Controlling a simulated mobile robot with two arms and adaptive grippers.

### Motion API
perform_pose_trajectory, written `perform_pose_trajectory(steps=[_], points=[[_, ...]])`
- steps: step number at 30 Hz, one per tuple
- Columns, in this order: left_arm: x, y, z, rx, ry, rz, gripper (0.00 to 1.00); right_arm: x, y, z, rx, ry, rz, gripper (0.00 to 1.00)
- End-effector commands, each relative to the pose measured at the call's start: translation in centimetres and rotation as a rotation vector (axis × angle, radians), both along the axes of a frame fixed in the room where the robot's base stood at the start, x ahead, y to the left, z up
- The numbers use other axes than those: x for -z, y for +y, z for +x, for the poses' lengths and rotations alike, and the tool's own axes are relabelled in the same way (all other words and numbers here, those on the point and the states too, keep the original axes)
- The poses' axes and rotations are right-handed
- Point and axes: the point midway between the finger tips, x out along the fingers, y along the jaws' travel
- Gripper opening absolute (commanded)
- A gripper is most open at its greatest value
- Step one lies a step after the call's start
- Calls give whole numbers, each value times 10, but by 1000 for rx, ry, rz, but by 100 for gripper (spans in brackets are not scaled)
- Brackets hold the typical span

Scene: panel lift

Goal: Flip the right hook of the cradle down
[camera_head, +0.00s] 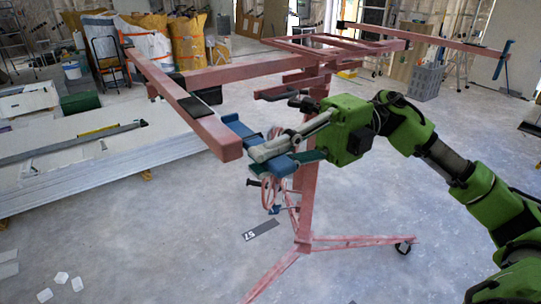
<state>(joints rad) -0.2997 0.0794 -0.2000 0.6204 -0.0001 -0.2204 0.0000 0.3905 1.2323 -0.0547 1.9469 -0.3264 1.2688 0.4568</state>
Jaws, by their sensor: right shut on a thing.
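A red panel lift (308,190) stands on the floor in the middle of the head view, with its cradle on top. One blue hook (237,125) sits at the near end of a cradle beam (219,138). My right gripper (262,150) is shut on this hook, and its fingers cover the hook's middle. Blue shows on both sides of the fingers. A second blue hook (503,60) sits upright at the end of the far right beam. My left gripper is out of view.
White panels (90,170) are stacked at the left, with a long level on top. A hand truck (106,62) and filled sacks (190,45) stand behind. Grey crates (427,81) stand at the back right. The floor around the lift's legs is mostly clear.

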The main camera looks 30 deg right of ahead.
Motion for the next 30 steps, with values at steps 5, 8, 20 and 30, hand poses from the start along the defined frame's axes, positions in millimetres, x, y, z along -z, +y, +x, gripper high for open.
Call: perform_pose_trajectory(steps=[5, 8, 20, 30], points=[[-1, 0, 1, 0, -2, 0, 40, -1, 0, 0, 1, 17, 0, 0], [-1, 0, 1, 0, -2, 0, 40, -1, 0, 0, 0, 20, -1, 0], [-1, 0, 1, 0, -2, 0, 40, -1, 0, 0, 0, 19, 0, 26], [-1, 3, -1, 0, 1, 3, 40, -1, -6, 1, 2, 17, -1, 26]])
